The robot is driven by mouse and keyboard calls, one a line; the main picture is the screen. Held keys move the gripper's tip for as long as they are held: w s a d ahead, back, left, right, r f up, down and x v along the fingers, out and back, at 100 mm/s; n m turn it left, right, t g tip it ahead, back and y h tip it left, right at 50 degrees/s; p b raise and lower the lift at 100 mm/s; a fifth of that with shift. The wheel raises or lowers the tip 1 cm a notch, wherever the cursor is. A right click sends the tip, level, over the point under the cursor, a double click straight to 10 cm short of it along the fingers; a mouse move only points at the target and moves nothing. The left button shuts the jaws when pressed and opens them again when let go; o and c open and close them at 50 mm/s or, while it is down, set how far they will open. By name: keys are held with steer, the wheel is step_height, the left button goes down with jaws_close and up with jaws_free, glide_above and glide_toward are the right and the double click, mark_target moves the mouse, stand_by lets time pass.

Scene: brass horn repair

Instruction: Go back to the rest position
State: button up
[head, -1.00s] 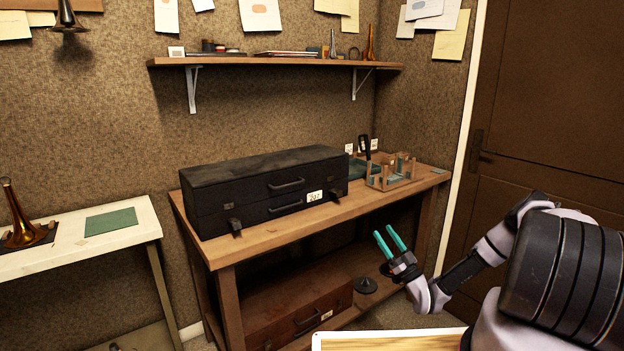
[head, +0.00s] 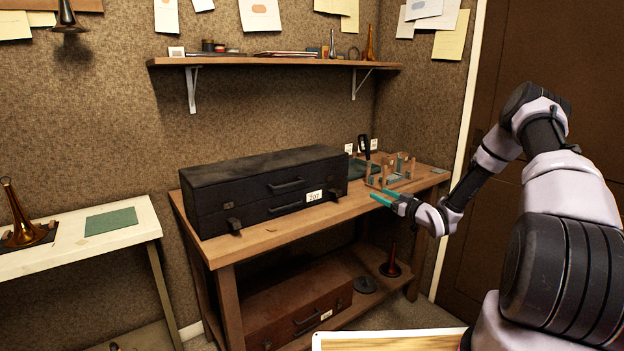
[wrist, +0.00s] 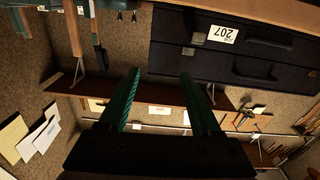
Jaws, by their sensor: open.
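My gripper (head: 384,199) has two teal fingers and is at the front edge of the wooden workbench (head: 300,217), near its right end. Its fingers point left in the head view, and the far finger is partly hidden. In the wrist view, the two fingers of my gripper (wrist: 160,74) stand apart with nothing between them. A black case (head: 262,183) labelled 207 lies on the bench to the left of the gripper; it also shows in the wrist view (wrist: 190,62).
A wooden rack (head: 395,180) stands behind the gripper on the bench. Below, a brown case (head: 285,303), a dark disc (head: 365,285) and a small horn piece (head: 391,262) sit on the lower shelf. A wall shelf (head: 270,63) hangs above. A door (head: 535,60) is at right.

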step_height(320, 180, up, 8)
steer(key=w+d+g+h, duration=0.1)
steer(key=d+g+h, duration=0.1)
steer(key=h, duration=0.2)
steer(key=s+d+r+m+g+h, duration=0.1)
steer(key=s+d+r+m+h, duration=0.15)
steer(key=s+r, duration=0.55)
steer(key=s+d+r+m+g+h, duration=0.1)
steer(key=s+r+m+h, duration=0.3)
steer(key=r, duration=0.8)
steer(key=s+a+r+m+g+y, duration=0.1)
steer(key=s+a+r+m+g, duration=0.1)
steer(key=s, duration=1.4)
steer(key=s+a+r+m+g+y, duration=0.1)
steer(key=s+a+r+m, duration=0.2)
steer(key=s, duration=1.4)
steer(key=shift+s+a+r+g, duration=0.3)
steer(key=shift+a+r+g, duration=0.15)
steer(key=shift+r, duration=0.25)
